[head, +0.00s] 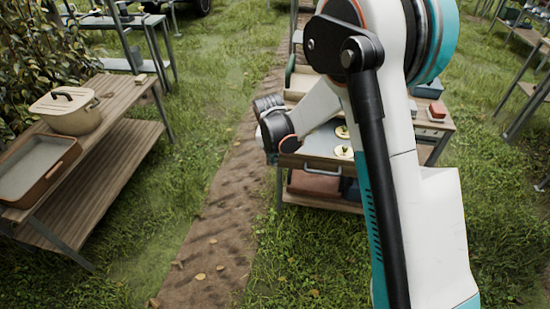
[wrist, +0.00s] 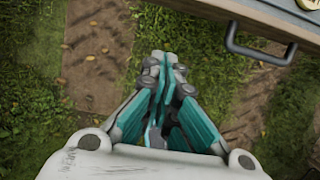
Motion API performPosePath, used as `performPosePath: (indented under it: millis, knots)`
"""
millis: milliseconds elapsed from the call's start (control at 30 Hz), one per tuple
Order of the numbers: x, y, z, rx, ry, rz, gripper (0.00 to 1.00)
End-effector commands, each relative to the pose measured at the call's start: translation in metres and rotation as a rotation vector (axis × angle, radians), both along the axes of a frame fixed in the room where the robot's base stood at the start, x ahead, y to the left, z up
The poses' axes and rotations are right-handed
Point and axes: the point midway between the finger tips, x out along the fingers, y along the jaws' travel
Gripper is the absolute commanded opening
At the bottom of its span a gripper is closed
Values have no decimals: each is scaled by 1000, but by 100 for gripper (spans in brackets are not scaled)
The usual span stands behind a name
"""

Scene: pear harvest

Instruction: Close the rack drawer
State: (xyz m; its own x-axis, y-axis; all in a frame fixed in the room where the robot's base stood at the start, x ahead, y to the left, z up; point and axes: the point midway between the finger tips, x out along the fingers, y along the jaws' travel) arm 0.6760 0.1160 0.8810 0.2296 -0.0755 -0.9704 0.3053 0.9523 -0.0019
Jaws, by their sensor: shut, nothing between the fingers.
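The rack drawer (head: 318,146) stands pulled out toward me from the wooden rack. It has a grey inside and a dark bar handle on its front. In the wrist view its wooden front (wrist: 245,14) and handle (wrist: 255,48) show at the upper right. My gripper (wrist: 163,60) is shut and empty, with its fingertips over the dirt and grass. It is left of the handle in the wrist view and apart from it. In the head view my arm covers part of the drawer and rack, and my fingers cannot be made out.
Small yellow round things (head: 343,152) lie in the drawer. A wooden table (head: 112,125) at the left bears a cream pot (head: 72,117) and a tray (head: 18,180). The dirt path (head: 215,215) between is clear.

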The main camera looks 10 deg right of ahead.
Motion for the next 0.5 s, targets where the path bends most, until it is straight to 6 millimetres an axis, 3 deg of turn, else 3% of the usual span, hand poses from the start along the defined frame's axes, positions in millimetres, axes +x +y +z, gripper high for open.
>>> performPosePath:
  millis: [500]
  knots:
    - [22, -7, -93, 2, -2, -4, 0]
